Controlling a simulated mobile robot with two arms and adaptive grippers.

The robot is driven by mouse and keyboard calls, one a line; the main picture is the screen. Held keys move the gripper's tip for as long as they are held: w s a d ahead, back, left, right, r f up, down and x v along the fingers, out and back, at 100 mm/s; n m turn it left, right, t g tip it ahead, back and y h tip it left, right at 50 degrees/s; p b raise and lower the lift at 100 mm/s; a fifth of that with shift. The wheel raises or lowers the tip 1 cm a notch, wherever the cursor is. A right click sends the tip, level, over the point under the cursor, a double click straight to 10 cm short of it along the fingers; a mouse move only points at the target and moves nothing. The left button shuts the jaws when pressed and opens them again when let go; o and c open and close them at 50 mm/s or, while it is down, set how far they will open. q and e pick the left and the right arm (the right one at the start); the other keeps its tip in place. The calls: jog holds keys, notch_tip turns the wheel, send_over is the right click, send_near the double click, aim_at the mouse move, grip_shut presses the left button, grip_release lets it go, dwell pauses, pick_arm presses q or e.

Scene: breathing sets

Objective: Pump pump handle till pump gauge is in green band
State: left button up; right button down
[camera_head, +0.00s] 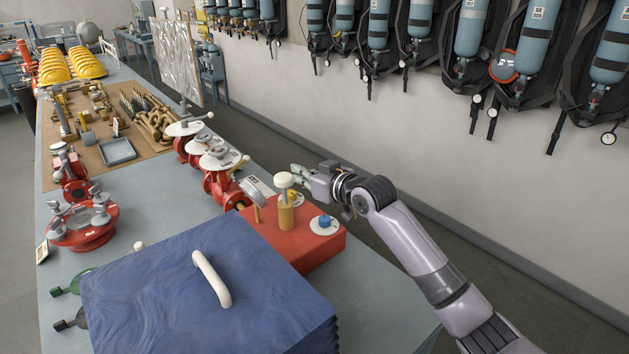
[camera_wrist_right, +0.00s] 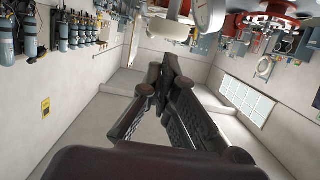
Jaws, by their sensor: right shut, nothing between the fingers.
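A red pump box (camera_head: 318,243) stands on the bench with a yellow cylinder (camera_head: 286,216) topped by a white knob-like handle (camera_head: 284,179). A round gauge (camera_head: 258,190) sits just left of the cylinder. A white dial, probably this gauge, is cut by the top edge of the right wrist view (camera_wrist_right: 210,13); its needle and green band cannot be read. My right gripper (camera_head: 298,169) is shut and empty, behind and slightly right of the white handle. In the wrist view its fingers (camera_wrist_right: 167,72) meet with nothing between them. My left gripper is not in view.
A blue pleated block (camera_head: 150,285) with a white bar handle (camera_head: 212,279) fills the bench's near part. Red valve fittings (camera_head: 220,187) stand behind the pump. A blue knob on a white disc (camera_head: 325,222) sits on the box. Breathing sets (camera_head: 470,35) hang along the wall.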

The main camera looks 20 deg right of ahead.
jog(key=b+v, duration=0.1)
jog(key=v, duration=0.4)
jog(key=shift+w, duration=0.1)
dwell(0.7)
